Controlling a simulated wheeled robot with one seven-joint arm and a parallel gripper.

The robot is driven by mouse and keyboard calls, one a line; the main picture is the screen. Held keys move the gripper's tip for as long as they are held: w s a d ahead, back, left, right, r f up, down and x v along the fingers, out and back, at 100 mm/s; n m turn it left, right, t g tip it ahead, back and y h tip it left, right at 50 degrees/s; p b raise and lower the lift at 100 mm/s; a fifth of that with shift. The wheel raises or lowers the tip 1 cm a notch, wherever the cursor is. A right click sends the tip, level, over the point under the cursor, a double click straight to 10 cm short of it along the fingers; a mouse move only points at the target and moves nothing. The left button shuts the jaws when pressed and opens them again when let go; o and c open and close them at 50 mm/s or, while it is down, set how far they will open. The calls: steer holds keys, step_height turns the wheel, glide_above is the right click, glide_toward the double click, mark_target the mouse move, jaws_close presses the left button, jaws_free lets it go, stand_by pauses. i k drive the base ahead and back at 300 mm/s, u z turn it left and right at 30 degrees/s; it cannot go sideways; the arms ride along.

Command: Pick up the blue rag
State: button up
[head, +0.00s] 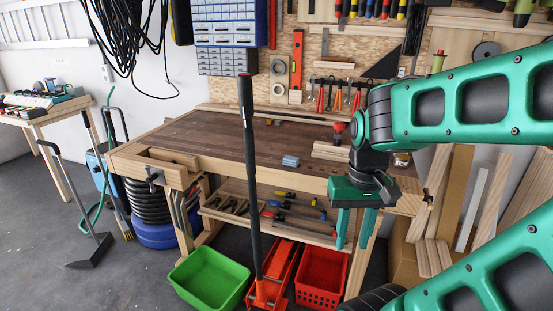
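A small light-blue folded item (290,161), which looks like the blue rag, lies on the workbench top (215,135) near its front edge, right of the middle. My gripper (352,242) hangs fingers-down in front of the bench's right part, to the right of the rag and lower in the picture. Its two green fingers are apart, with nothing seen between them. The rag is in plain view and apart from the gripper.
A tall black jack handle (250,150) rises in front of the bench, left of the rag. Wooden blocks (329,151) lie right of the rag. A green bin (208,278) and a red crate (322,276) stand on the floor. The bench top left of the handle is mostly clear.

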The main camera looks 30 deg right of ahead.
mark_target(293, 161)
steer(key=i, duration=1.25)
steer(key=z, duration=0.1)
